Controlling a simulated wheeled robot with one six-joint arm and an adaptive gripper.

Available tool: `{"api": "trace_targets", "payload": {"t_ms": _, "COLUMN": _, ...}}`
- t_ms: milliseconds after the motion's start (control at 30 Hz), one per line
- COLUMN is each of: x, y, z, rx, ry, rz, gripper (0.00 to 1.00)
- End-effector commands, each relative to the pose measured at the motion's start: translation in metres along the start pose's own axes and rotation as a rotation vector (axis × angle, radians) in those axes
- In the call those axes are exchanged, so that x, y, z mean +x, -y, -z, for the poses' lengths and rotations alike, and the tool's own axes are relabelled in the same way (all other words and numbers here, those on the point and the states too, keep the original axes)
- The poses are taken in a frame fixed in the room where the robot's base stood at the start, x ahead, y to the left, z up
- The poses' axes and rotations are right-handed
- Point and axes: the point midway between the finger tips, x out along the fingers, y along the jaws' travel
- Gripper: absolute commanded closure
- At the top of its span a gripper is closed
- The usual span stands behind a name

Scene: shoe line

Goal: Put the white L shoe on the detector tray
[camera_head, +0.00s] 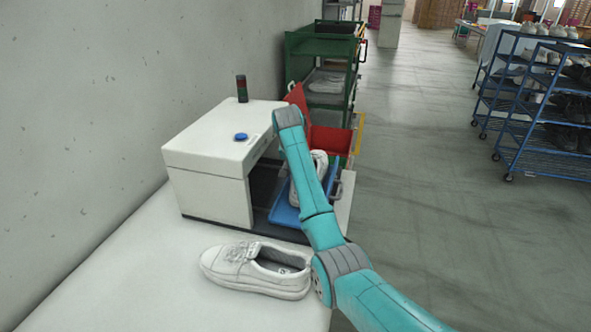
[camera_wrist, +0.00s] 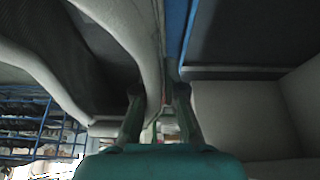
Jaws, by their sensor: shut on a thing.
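One white shoe (camera_head: 319,158) is at the blue detector tray (camera_head: 284,215), partly hidden behind my arm; I cannot tell whether it rests fully on the tray. In the wrist view this shoe (camera_wrist: 145,38) fills the upper left, close up. My gripper (camera_wrist: 159,93) is shut on the edge of its opening. The tray's blue edge (camera_wrist: 176,30) runs right beside the shoe. In the head view my gripper is hidden by my arm. A second white shoe (camera_head: 235,266) lies upright on the white table, nearer to me. I cannot read an L or R mark on either shoe.
The white detector box (camera_head: 212,160) with a blue button (camera_head: 241,137) stands left of the tray. A red bin (camera_head: 328,140) and a green rack (camera_head: 318,47) are behind. Blue shoe racks (camera_head: 548,130) stand far right. The floor between is clear.

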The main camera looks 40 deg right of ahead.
Motion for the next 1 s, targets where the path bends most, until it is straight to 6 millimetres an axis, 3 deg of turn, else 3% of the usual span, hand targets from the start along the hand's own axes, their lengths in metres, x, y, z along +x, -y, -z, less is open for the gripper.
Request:
{"api": "trace_targets", "payload": {"t_ms": 333, "x": 0.004, "y": 0.0, "z": -0.001, "rx": 0.001, "ry": -0.003, "rz": 0.001, "gripper": 1.0}}
{"api": "trace_targets", "payload": {"t_ms": 400, "x": 0.005, "y": 0.0, "z": -0.002, "rx": 0.001, "ry": -0.002, "rz": 0.001, "gripper": 0.79}}
{"api": "trace_targets", "payload": {"t_ms": 467, "x": 0.005, "y": 0.0, "z": -0.002, "rx": 0.001, "ry": -0.002, "rz": 0.001, "gripper": 0.66}}
{"api": "trace_targets", "payload": {"t_ms": 800, "x": 0.002, "y": 0.0, "z": -0.001, "rx": 0.001, "ry": -0.002, "rz": 0.001, "gripper": 0.66}}
{"api": "trace_targets", "payload": {"t_ms": 1000, "x": -0.022, "y": 0.001, "z": 0.0, "rx": 0.001, "ry": -0.005, "rz": 0.002, "gripper": 0.66}}
